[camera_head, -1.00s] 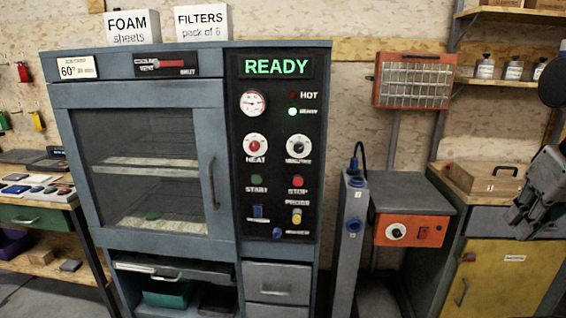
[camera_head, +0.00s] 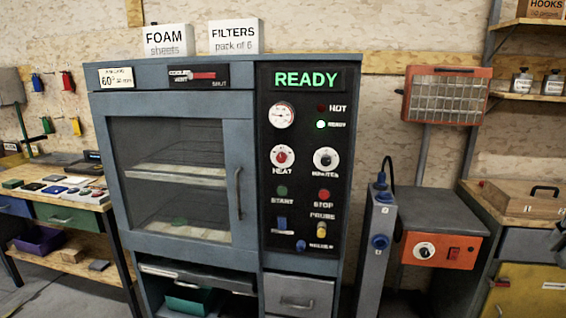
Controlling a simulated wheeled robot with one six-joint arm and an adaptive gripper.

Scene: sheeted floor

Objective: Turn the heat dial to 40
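The heat dial (camera_head: 282,157) is a round white dial with a red centre, labelled HEAT, on the black control panel (camera_head: 303,225) of a blue-grey oven cabinet. Its pointer and scale marks are too small to read. A similar minutes dial (camera_head: 326,160) with a dark centre is just right of it. Above them are a white round gauge (camera_head: 281,115) and a green READY display (camera_head: 306,79).
The oven door (camera_head: 180,180) is shut, with shelves behind glass. A grey post (camera_head: 376,245) with a cable stands right of the oven, before an orange control box (camera_head: 440,250). A workbench (camera_head: 75,215) stands at left. Nothing covers the heat dial.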

